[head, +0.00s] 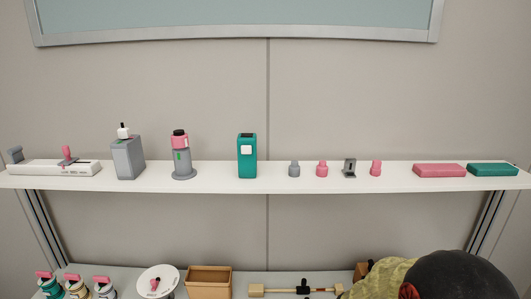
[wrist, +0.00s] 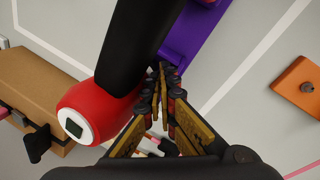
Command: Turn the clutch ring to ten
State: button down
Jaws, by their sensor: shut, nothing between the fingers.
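A grey upright device (head: 181,157) with a pink ring-like band, a dark top and a small green mark stands on the upper white shelf, left of centre. It looks most like the thing with the clutch ring, but I cannot read any numbers on it. My gripper (wrist: 160,72) is shut and empty in the wrist view, its fingertips together. It is apart from the shelf device, which I cannot make out in the wrist view. In the head view my gripper cannot be made out; dark and red rounded shapes fill the bottom right corner.
The upper shelf (head: 270,185) also bears a grey box device (head: 128,158), a teal device (head: 247,160), small knobs and flat pink (head: 438,170) and teal (head: 492,170) blocks. A lower shelf holds jars, a white dish (head: 158,280) and a brown box (head: 208,283).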

jog(key=shift+s+a, duration=0.1)
notch_tip(320, 180, up, 6)
jog(key=p, duration=0.4)
jog(key=shift+s+a, duration=0.2)
dwell(0.3)
